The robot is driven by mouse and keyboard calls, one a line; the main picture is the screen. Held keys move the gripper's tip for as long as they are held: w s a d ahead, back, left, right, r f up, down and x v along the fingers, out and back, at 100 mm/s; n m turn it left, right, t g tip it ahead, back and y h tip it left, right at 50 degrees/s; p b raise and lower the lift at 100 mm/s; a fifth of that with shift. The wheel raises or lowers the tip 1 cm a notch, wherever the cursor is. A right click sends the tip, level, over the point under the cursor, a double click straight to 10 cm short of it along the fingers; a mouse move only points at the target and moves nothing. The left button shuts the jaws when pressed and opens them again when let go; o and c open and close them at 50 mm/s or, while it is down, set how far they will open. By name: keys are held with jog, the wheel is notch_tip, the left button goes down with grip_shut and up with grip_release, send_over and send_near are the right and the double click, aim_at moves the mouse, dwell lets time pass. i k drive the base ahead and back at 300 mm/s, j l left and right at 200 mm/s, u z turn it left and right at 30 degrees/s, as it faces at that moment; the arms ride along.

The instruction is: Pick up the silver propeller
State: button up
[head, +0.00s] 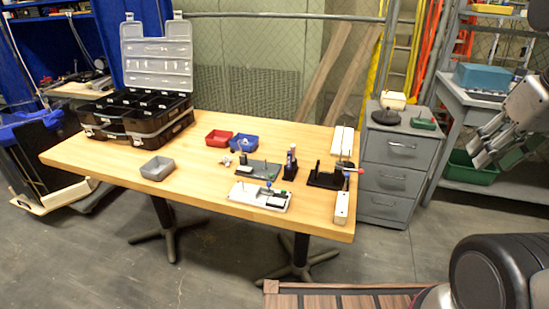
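A small silvery piece (227,161) lies on the wooden table (115,166), just in front of the red bin; it may be the silver propeller, but it is too small to be sure. A whitish upright part (243,147) stands close to its right, by the blue bin. My gripper (480,152) is at the right edge of the head view, in the air, far to the right of the table and of these parts. Its fingers point down and left, and nothing shows between them. Their opening is too unclear to judge.
A red bin (219,138), a blue bin (244,142) and a grey tray (157,168) are on the table. A black organizer case (140,113) stands open at left. Dark fixtures and a white tray (245,196) fill the right half. A grey drawer cabinet (397,160) stands beside the table.

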aim_at(225, 160)
jog(key=i+j, duration=0.15)
jog(key=j, duration=0.25)
jog(key=i+j, duration=0.1)
jog(key=j, duration=0.3)
jog(key=i+j, duration=0.15)
jog(key=j, duration=0.25)
jog(key=i+j+z, duration=0.1)
jog(key=j, duration=0.3)
jog(key=i+j, duration=0.1)
jog(key=j, duration=0.3)
jog(key=i+j, duration=0.15)
jog(key=j, duration=0.25)
